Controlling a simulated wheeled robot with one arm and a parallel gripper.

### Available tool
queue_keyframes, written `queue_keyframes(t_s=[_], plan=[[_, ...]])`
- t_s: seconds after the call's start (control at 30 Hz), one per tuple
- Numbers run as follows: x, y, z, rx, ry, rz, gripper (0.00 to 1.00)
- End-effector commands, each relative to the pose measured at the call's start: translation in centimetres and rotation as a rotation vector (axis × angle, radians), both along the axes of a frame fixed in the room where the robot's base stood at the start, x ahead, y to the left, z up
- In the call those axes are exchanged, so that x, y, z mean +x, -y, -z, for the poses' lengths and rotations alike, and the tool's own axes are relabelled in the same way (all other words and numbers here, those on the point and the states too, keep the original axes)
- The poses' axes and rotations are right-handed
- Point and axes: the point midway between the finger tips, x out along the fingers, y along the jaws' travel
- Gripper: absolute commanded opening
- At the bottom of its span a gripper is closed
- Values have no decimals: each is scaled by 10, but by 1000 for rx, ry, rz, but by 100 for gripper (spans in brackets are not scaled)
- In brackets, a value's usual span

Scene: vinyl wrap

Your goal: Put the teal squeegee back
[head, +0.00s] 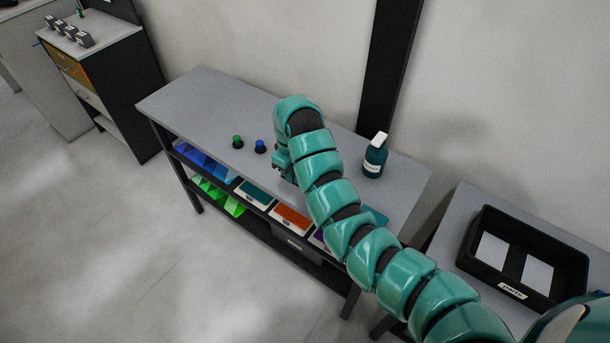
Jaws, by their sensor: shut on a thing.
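My gripper (283,163) is at the front part of the long grey table, low beside the curl of my teal arm. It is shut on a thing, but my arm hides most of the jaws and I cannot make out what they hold. I cannot pick out the teal squeegee for certain. A teal panel in a pale frame (257,193) shows on the shelf below the tabletop, left of an orange panel (293,217). Another teal patch (376,214) shows right of my arm, partly hidden by it.
On the grey table (205,98) stand a green knob (237,141), a blue knob (260,146) and a dark teal bottle (375,158). A black labelled tray (511,290) lies at right. The tabletop's left end is clear.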

Motion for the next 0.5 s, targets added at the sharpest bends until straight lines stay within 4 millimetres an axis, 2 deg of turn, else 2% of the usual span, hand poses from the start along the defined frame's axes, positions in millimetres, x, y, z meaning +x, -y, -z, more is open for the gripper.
queue_keyframes(t_s=[0.3, 0.5], plan=[[23, 12, 11, -1, 5, 0, 0], [31, 16, 28, -2, 1, -2, 0]])
